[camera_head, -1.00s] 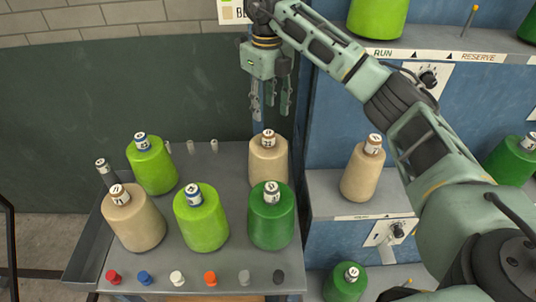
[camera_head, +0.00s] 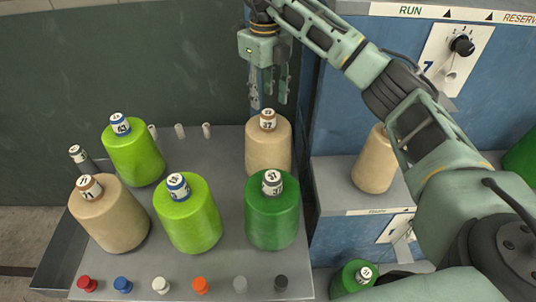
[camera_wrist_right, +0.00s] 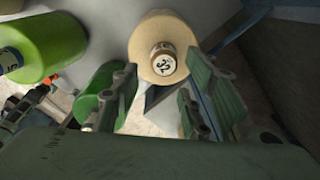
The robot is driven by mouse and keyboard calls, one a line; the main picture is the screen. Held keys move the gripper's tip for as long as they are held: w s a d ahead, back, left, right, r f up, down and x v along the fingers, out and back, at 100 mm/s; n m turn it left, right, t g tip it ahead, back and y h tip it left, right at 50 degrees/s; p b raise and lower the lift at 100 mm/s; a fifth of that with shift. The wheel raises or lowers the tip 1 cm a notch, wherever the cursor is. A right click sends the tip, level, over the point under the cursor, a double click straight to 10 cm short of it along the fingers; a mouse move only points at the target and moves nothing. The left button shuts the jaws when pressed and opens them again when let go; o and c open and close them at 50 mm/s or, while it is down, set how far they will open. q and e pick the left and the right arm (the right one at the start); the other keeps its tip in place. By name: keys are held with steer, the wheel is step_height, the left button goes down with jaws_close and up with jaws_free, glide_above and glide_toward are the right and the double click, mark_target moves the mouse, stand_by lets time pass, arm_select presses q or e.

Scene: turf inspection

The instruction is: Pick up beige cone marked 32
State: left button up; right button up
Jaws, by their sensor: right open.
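The beige cone (camera_head: 268,152) with a brown-banded label stands upright at the back right of the grey table. Its number looks like 32 or 37; I cannot read it surely. My right gripper (camera_head: 269,102) hangs fingers down, open and empty, just above and behind the cone's top in the head view. In the right wrist view the beige cone (camera_wrist_right: 165,35) shows beyond and between the open fingers (camera_wrist_right: 165,95), its label facing the camera. The fingers do not grip it. My left gripper is not in view.
A dark green cone (camera_head: 271,215) stands close in front of it. Two lime cones (camera_head: 187,220) (camera_head: 133,155) and another beige cone (camera_head: 110,220) stand to the left. Small coloured pegs (camera_head: 200,285) line the front edge. A blue machine (camera_head: 340,110) rises at right.

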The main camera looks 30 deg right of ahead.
mark_target(266, 113)
steer(key=shift+s+f+p, duration=0.1)
steer(key=shift+f+p, duration=0.2)
steer(key=shift+f, duration=0.55)
step_height(266, 113, down, 5)
steer(key=shift+f+p, duration=0.2)
steer(key=shift+p, duration=0.85)
steer(key=shift+f, duration=0.3)
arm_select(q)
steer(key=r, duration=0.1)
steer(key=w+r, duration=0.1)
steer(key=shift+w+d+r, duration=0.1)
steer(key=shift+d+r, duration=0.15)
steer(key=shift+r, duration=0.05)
arm_select(e)
steer(key=shift+a, duration=0.1)
steer(key=shift+c, duration=0.5)
jaws_close()
steer(key=shift+r, duration=0.2)
